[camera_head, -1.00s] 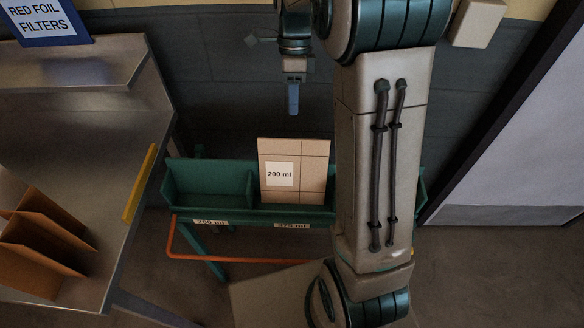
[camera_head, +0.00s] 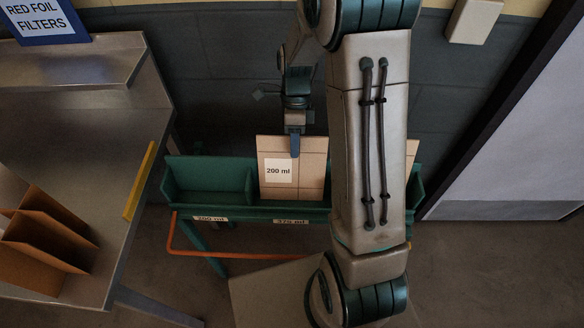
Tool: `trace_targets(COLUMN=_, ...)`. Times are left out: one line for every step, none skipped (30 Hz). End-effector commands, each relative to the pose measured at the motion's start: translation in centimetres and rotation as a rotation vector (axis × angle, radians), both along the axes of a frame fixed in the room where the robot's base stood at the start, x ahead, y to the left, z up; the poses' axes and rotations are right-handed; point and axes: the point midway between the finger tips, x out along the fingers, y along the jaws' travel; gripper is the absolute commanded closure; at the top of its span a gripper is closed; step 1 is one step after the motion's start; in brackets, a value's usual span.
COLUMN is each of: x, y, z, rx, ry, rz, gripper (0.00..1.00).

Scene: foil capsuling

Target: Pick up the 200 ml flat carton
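The 200 ml flat carton (camera_head: 310,180) is a tan flat panel with a white "200 ml" label. It stands upright in the middle bay of the green rack (camera_head: 208,185), above the shelf tag that appears to read 375 ml. My gripper (camera_head: 295,146) points down at the carton's top edge, with a blue finger overlapping the upper part of its front face. Only one finger shows clearly, so its opening is hidden, and I cannot tell whether it touches the carton.
The rack's left bay, tagged 200 ml, looks empty. Another tan carton (camera_head: 412,150) shows partly behind my arm at right. A metal table (camera_head: 90,130) at left holds brown folded cartons (camera_head: 45,240). An orange rail (camera_head: 240,255) runs below the rack.

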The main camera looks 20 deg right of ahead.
Motion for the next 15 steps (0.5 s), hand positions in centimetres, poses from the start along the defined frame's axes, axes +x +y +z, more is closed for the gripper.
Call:
trace_targets(x=-0.25, y=0.07, z=-0.52, rx=0.0, ry=0.003, rz=0.0, gripper=0.67)
trace_targets(x=-0.29, y=0.1, z=-0.76, rx=0.0, ry=0.001, rz=0.0, gripper=0.67)
trace_targets(x=-0.36, y=0.12, z=-1.0, rx=0.0, ry=0.001, rz=0.0, gripper=0.67)
trace_targets(x=-0.4, y=0.13, z=-1.11, rx=0.0, ry=0.001, rz=-0.001, gripper=0.67)
trace_targets(x=-0.43, y=0.14, z=-1.19, rx=0.0, ry=0.001, rz=0.0, gripper=0.67)
trace_targets(x=-0.43, y=0.14, z=-1.23, rx=0.0, ry=0.0, rz=0.0, gripper=0.67)
trace_targets(x=-0.43, y=0.15, z=-1.23, rx=0.0, ry=0.0, rz=0.0, gripper=0.67)
trace_targets(x=-0.42, y=0.15, z=-1.22, rx=0.0, ry=0.0, rz=0.0, gripper=0.67)
trace_targets(x=-0.42, y=0.15, z=-1.22, rx=0.0, ry=0.0, rz=0.0, gripper=0.67)
trace_targets(x=-0.41, y=0.14, z=-1.21, rx=0.0, ry=0.0, rz=0.0, gripper=0.67)
trace_targets(x=-0.41, y=0.15, z=-1.21, rx=0.0, ry=0.0, rz=0.0, gripper=0.7)
trace_targets(x=-0.41, y=0.15, z=-1.2, rx=0.0, ry=0.0, rz=0.0, gripper=0.81)
trace_targets(x=-0.41, y=0.15, z=-1.2, rx=0.0, ry=0.0, rz=0.0, gripper=0.9)
trace_targets(x=-0.4, y=0.16, z=-1.19, rx=0.0, ry=-0.001, rz=0.0, gripper=0.98)
trace_targets(x=-0.4, y=0.16, z=-1.19, rx=0.0, ry=-0.001, rz=0.0, gripper=1.0)
